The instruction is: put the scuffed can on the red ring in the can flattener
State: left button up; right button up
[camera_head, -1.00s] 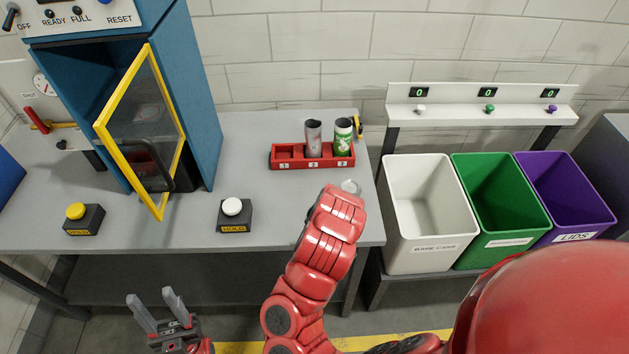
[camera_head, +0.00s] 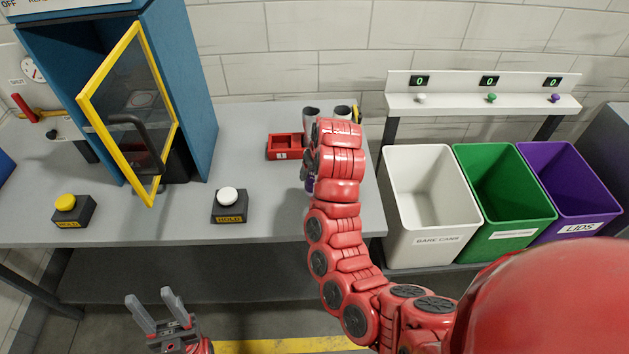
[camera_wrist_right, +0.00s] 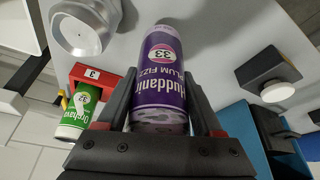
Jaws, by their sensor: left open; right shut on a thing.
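My right gripper (camera_wrist_right: 162,112) is shut on a purple Plum Fizz can (camera_wrist_right: 165,70), which fills the space between its fingers. In the head view my red arm covers most of this gripper, and only a sliver of the purple can (camera_head: 310,184) shows. My left gripper (camera_head: 155,308) is open and empty, in front of the table.
A silver round thing (camera_wrist_right: 83,25) shows in the wrist view. A white-button box (camera_head: 228,208) and yellow-button box (camera_head: 72,211) stand before the flattener. White, green and purple bins stand right.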

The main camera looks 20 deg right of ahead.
aim_at(312, 184)
notch_tip(312, 184, down, 3)
jog(key=shift+s+r+p, duration=0.15)
jog(key=shift+r+p, duration=0.05)
jog(key=shift+p, duration=0.55)
jog(key=shift+f+b, duration=0.3)
jog(key=shift+f, duration=0.05)
jog(key=o, duration=1.3)
jog(key=shift+r, duration=0.1)
